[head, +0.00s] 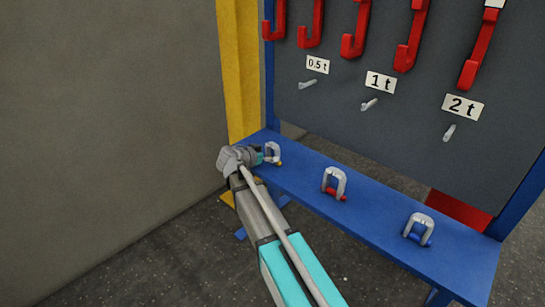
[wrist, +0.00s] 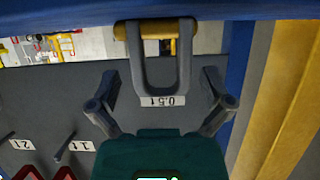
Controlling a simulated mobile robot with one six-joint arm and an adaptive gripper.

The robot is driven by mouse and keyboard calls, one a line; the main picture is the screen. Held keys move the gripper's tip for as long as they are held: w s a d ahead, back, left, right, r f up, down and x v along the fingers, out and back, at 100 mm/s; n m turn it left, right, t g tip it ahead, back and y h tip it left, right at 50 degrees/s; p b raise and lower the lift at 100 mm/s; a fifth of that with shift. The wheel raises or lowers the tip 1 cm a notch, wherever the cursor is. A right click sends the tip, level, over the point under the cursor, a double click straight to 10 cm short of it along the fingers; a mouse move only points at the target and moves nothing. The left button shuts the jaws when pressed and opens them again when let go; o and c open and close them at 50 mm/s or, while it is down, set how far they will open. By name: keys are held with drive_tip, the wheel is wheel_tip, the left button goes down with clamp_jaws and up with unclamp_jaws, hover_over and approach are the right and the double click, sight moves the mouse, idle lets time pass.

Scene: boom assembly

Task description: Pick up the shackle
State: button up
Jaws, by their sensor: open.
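A grey shackle with a yellow pin (head: 273,151) stands on the blue shelf (head: 300,180) at its left end. In the wrist view, which is upside down, this shackle (wrist: 184,70) hangs from the top with its yellow pin against the shelf edge. My gripper (head: 262,158) is at the left end of the shelf, just left of this shackle. In the wrist view my gripper (wrist: 160,88) is open, with one finger on each side of the shackle's bow and visible gaps between. Two more shackles, one with a red pin (head: 338,179) and one with a blue pin (head: 422,222), stand further right.
A grey board (head: 400,130) rises behind the shelf, with pegs under labels 0.5 t, 1 t and 2 t. Several red hooks (head: 355,30) hang above. A yellow post (head: 238,70) and a grey wall (head: 100,100) are on the left.

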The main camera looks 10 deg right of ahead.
sight(270, 146)
drive_tip(key=shift+b+x, duration=0.4)
drive_tip(key=shift+x, duration=1.1)
drive_tip(key=shift+a, duration=0.1)
drive_tip(key=c, duration=1.1)
drive_tip(key=shift+r, duration=0.1)
wheel_tip(270, 146, up, 3)
drive_tip(key=p, duration=0.3)
drive_tip(key=shift+r, duration=0.1)
drive_tip(key=s+r+p, duration=0.9)
drive_tip(key=s+p, duration=0.1)
drive_tip(key=s, duration=0.4)
drive_tip(key=shift+r, duration=0.3)
